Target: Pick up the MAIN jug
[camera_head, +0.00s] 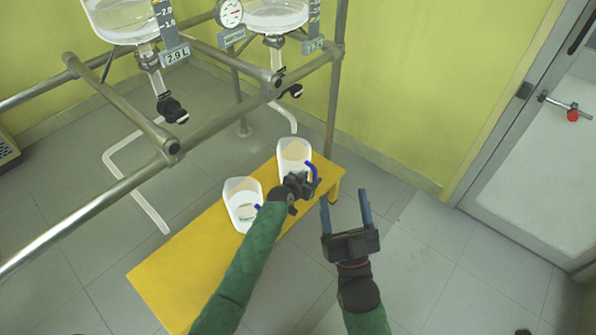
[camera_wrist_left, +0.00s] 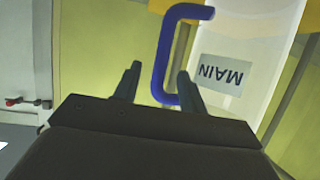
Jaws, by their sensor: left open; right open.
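The MAIN jug (camera_head: 293,150) is a translucent white jug with a blue handle (camera_head: 314,172), standing at the far end of a yellow bench. In the left wrist view, its wall (camera_wrist_left: 250,35) carries an upside-down MAIN label (camera_wrist_left: 220,74). My left gripper (camera_head: 304,181) is open beside the jug. In the wrist view, the lower part of the blue handle (camera_wrist_left: 163,55) lies between the two open fingers (camera_wrist_left: 157,85); contact cannot be told. My right gripper (camera_head: 346,210) is open and empty, to the right of the bench.
A second white jug (camera_head: 241,204) stands on the yellow bench (camera_head: 170,275), left of my left gripper. A metal pipe frame (camera_head: 110,190) with glass reactors (camera_head: 118,18) and black-handled valves (camera_head: 171,107) is above and left. Floor right of the bench is clear. A door (camera_head: 530,140) is at right.

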